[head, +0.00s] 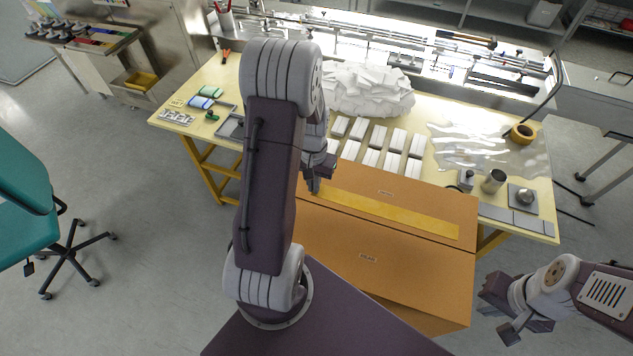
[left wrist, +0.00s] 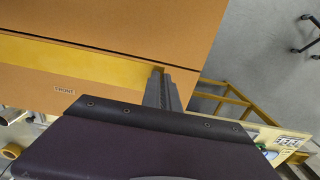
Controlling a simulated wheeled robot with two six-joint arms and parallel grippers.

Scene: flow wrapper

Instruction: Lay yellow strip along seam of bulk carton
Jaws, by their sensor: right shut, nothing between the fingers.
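The bulk carton (head: 420,275) is a large orange-brown box in front of me, with its two top flaps meeting at a dark seam. The yellow strip (head: 390,213) lies on the far flap, beside the seam and roughly parallel to it. In the left wrist view, the strip (left wrist: 80,60) runs just below the dark seam line on the carton (left wrist: 150,25). My left gripper (head: 314,187) is at the strip's left end. Its fingers (left wrist: 163,90) are close together on that end, partly hiding it. My right gripper (head: 503,312) is shut and empty, right of the carton.
Behind the carton, the yellow table (head: 222,82) holds rows of white boxes (head: 397,140), a white heap (head: 368,90), a tape roll (head: 521,133) and metal weights. The wrapper machine (head: 400,50) stands behind. A teal chair (head: 25,200) is at left. Floor right of the carton is open.

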